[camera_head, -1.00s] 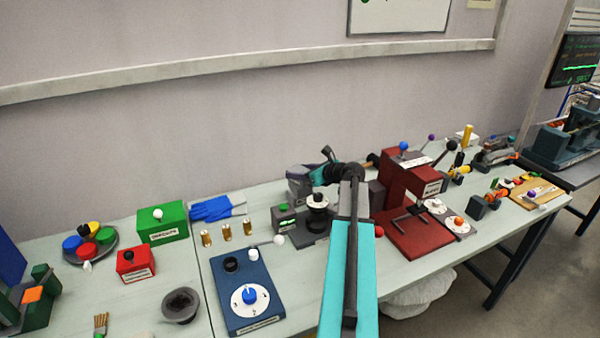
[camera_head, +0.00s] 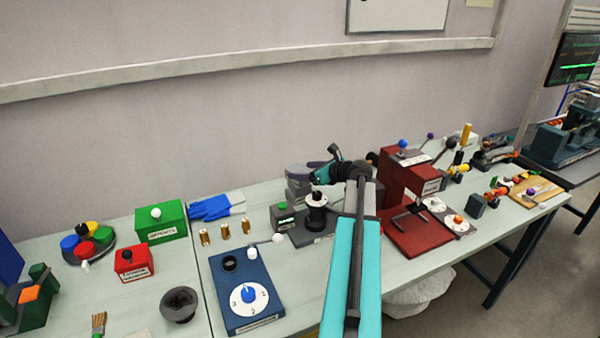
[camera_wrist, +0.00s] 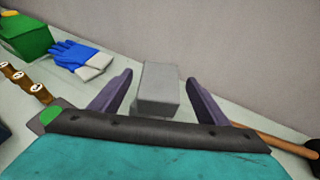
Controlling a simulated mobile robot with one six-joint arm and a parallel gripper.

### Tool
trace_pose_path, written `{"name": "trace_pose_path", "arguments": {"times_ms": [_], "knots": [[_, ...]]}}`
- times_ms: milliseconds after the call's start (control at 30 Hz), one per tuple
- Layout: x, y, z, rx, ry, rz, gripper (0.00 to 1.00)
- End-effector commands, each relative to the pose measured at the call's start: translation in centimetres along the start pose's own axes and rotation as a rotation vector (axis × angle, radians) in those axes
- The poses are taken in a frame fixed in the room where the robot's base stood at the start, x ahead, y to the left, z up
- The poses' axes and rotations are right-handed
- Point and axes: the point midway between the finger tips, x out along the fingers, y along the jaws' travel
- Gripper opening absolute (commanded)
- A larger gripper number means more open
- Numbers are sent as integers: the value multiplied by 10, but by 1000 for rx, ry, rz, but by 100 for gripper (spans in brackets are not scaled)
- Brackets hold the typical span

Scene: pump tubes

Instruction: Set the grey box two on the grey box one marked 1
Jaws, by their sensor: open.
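Two grey boxes seem to be stacked at the back of the table in the head view, an upper one (camera_head: 297,172) over a lower one (camera_head: 299,191). No number is readable on them. My gripper (camera_head: 322,160) is just right of the upper box, and its dark purple fingers are spread. In the wrist view, a grey box (camera_wrist: 159,88) stands between the open fingers of my gripper (camera_wrist: 160,78), with a gap on both sides. What lies under that box is hidden there.
A dark station with a black spool (camera_head: 316,198) stands in front of the boxes. A red press (camera_head: 408,190) is to the right. The wall is close behind.

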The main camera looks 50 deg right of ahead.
Motion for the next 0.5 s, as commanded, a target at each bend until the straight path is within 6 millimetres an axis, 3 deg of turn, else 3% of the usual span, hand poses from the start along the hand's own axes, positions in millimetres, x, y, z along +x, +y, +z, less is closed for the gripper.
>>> {"name": "trace_pose_path", "arguments": {"times_ms": [500], "knots": [[-79, 0, -1, -1, -1, -3, 69]]}}
